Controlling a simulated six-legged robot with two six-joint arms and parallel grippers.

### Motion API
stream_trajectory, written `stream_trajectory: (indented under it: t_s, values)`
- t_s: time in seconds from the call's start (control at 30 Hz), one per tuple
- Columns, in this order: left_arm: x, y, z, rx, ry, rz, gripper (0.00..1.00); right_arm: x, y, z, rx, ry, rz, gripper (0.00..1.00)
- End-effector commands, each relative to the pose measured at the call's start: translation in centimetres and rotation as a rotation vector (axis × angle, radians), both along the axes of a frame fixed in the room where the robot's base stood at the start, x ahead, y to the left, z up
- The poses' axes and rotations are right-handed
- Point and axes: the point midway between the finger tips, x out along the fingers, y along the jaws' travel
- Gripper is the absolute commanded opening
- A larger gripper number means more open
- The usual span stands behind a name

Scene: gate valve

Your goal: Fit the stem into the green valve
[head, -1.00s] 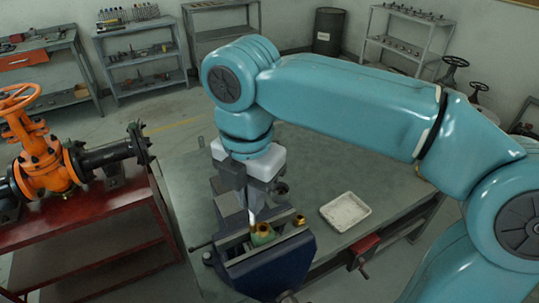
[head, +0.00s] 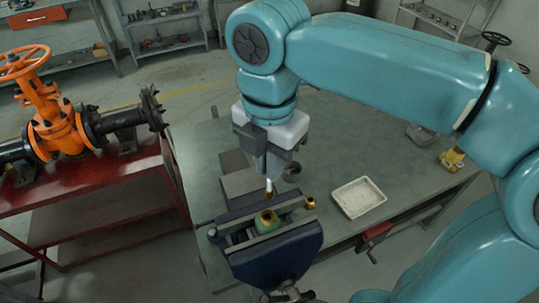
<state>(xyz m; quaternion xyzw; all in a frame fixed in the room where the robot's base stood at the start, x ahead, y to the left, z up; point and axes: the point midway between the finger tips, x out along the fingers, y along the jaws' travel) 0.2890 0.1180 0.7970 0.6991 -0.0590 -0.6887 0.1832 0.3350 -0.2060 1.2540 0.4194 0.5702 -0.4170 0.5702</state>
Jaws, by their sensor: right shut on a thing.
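The green valve (head: 266,228) is held between the jaws of the blue vise (head: 275,262). It has a brass-coloured round opening (head: 267,217) on top. My right gripper (head: 271,172), at the end of the teal arm, points down above the vise and is shut on the stem (head: 269,187). Only the lower part of the stem shows below the fingers, pale with a brass-coloured tip. In the picture the tip is just above the valve's opening, with a small gap; the depth offset is hard to judge. My left gripper is out of view.
A small brass part (head: 310,203) is at the right end of the vise jaw. A white tray (head: 358,197) lies on the grey-green bench (head: 335,140), with a yellow object (head: 452,159) farther right. An orange valve (head: 55,125) with black pipe stands on a red stand at left.

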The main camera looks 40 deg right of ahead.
Motion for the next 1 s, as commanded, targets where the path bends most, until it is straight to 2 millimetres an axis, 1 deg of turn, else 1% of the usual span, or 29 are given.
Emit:
stream_trajectory:
  t_s: [0.03, 0.5, 0.67, 1.0]
  values:
    - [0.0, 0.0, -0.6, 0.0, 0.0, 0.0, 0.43, 0.0, 0.0, -0.6, 0.0, 0.001, 0.0, 0.0]
    - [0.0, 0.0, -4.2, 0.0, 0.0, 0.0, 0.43, 0.1, -0.2, -5.2, 0.0, 0.0, -0.001, 0.0]
    - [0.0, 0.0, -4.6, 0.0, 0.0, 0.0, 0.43, 0.2, -0.3, -5.8, 0.0, 0.0, -0.002, 0.0]
    - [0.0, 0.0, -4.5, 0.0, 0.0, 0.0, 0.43, 0.2, -0.3, -5.7, 0.0, 0.0, -0.002, 0.0]
